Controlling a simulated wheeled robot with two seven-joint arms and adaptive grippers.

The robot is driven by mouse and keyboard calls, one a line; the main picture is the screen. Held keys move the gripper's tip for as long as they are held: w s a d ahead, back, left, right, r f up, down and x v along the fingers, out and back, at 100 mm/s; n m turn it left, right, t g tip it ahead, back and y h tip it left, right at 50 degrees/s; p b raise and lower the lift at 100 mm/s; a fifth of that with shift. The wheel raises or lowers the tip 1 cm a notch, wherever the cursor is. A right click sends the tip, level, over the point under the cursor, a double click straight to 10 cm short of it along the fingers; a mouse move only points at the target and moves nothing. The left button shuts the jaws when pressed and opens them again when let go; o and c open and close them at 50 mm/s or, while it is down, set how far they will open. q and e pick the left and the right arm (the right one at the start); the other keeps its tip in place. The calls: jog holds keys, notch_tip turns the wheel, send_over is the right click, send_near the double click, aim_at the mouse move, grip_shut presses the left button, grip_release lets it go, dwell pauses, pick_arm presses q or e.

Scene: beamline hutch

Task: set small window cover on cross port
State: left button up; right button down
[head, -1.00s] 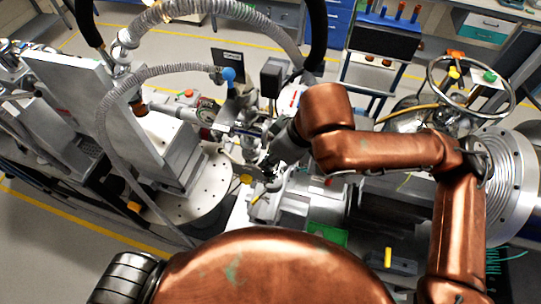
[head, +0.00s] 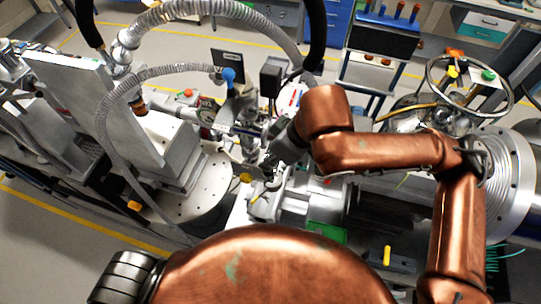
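My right arm comes in from the right, and its gripper (head: 270,170) points down and left among the metal fittings in the middle of the head view. The fingers are small and dark, so I cannot tell whether they are open or shut. A small yellow round piece (head: 246,178) shows just left of the fingertips; I cannot tell whether it is the window cover or whether it is touched. Silver vacuum fittings (head: 291,196) lie below and right of the gripper; the cross port cannot be clearly picked out among them. My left gripper is not in view.
A round perforated table (head: 190,205) stands left of the gripper. A handwheel (head: 428,68) and large flange (head: 508,170) stand at the right. A green piece (head: 327,233) lies below.

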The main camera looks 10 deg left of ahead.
jog(key=shift+f, duration=0.5)
dwell(0.3)
jog(key=c, duration=1.6)
grip_release()
jog(key=shift+r, duration=0.1)
jog(key=v, duration=1.1)
jog(key=shift+d+r, duration=0.15)
jog(key=shift+r, duration=0.25)
jog(key=shift+r, duration=0.1)
